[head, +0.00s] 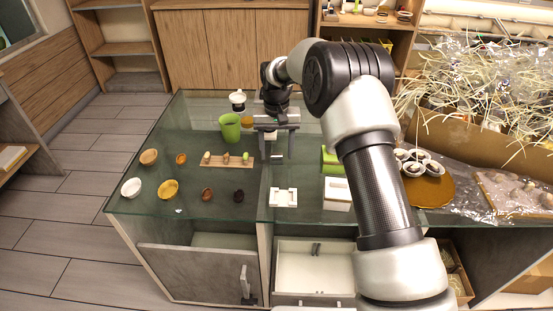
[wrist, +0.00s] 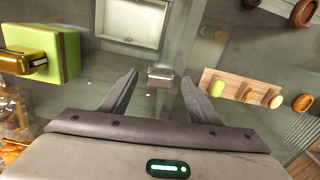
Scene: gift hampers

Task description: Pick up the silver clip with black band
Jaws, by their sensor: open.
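A small silver clip with a dark band (wrist: 160,76) lies on the glass counter. In the wrist view it is centred between and a little beyond my fingertips. In the head view it is a small pale piece (head: 277,158) just below my gripper. My gripper (head: 277,150) points down over the counter, and its fingers are apart. In the wrist view my gripper (wrist: 160,83) is open and empty, with one finger on each side of the clip. I see no contact between the fingers and the clip.
A wooden board with several egg-like pieces (head: 228,162) lies left of my gripper. A green cup (head: 230,127) stands behind it. A white square tray (head: 283,197) lies in front. A green block (head: 330,158) is at right. Several small bowls (head: 168,189) stand farther left.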

